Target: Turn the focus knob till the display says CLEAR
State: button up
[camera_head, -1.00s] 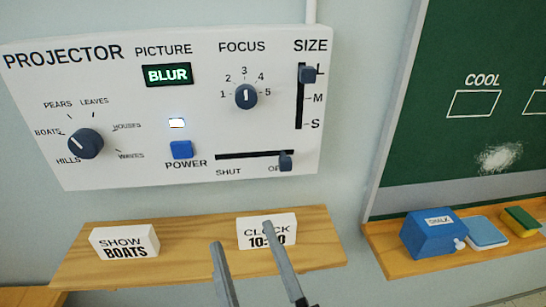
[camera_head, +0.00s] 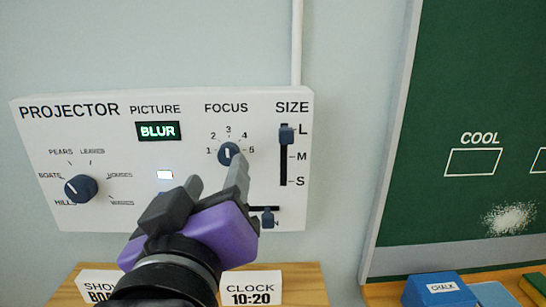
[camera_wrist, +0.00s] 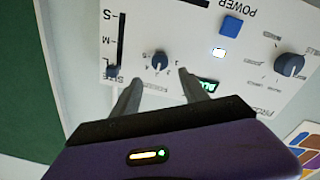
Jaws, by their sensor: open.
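The focus knob (camera_head: 228,154) is a round dark blue knob with a white pointer mark, under the word FOCUS on the white projector panel (camera_head: 60,130). Its pointer stands near 3. The picture display (camera_head: 158,131) reads BLUR in green. My gripper (camera_head: 215,180) is open and empty in front of the panel, just below the focus knob in the head view. In the wrist view the knob (camera_wrist: 160,60) shows beyond and between the two fingertips (camera_wrist: 158,78); neither finger visibly grips it.
The size slider (camera_head: 286,135) stands at L, right of the knob. The picture dial (camera_head: 81,188) points toward BOATS. A wooden shelf (camera_head: 300,285) with SHOW and CLOCK (camera_head: 250,288) cards juts out below.

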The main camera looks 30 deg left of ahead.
aim_at(227, 158)
jog(key=x, duration=0.2)
jog(key=p+x, duration=0.1)
jog(key=x, duration=0.4)
jog(key=shift+w+a+f+p, duration=0.15)
jog(key=shift+w+f+p, duration=0.25)
grip_shut()
